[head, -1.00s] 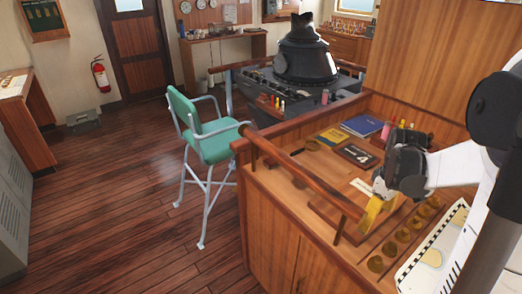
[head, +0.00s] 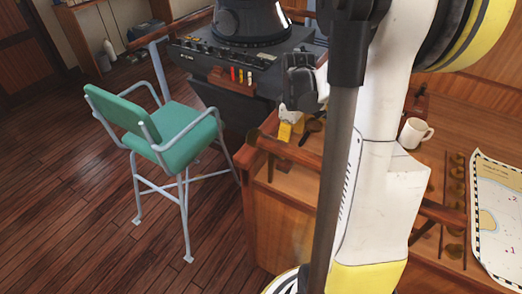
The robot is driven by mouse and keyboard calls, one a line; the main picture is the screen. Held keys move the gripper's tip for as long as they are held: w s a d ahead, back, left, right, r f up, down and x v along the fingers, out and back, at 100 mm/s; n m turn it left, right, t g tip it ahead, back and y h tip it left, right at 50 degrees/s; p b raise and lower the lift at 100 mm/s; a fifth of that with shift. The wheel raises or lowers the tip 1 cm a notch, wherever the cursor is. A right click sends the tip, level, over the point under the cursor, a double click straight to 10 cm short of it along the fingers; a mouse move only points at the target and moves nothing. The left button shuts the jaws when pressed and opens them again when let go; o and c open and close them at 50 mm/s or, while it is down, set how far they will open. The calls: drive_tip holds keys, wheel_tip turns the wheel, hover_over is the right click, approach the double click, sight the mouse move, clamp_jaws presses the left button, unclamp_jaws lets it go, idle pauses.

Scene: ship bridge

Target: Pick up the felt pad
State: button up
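I cannot make out a felt pad in the head view. My gripper (head: 286,131) is over the far left corner of the wooden chart desk (head: 267,185), with its yellow fingertips pointing down. The fingertips are small and seen from behind, so I cannot tell whether they are open or hold anything. The dark magnifying glass (head: 311,130) shows just right of the fingertips. My arm and a dark column hide much of the desk top, including where the books lay.
A green chair (head: 188,142) stands left of the desk. The black console (head: 220,66) is behind it. A white mug (head: 414,133), a row of brass discs (head: 456,190) and a chart (head: 498,205) are on the desk at right. The floor at left is clear.

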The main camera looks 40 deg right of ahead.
sight(287, 161)
drive_tip(key=shift+w+f, duration=0.15)
drive_tip(key=shift+w, duration=0.05)
drive_tip(key=f+b, duration=0.1)
drive_tip(key=f, duration=0.1)
drive_tip(key=f+b, duration=0.1)
drive_tip(key=f, duration=0.1)
drive_tip(key=f+b, duration=0.1)
drive_tip(key=f, duration=0.2)
drive_tip(key=shift+s+a+f, duration=0.1)
drive_tip(key=shift+s+a, duration=0.15)
drive_tip(key=shift+s, duration=0.15)
drive_tip(key=c, duration=1.3)
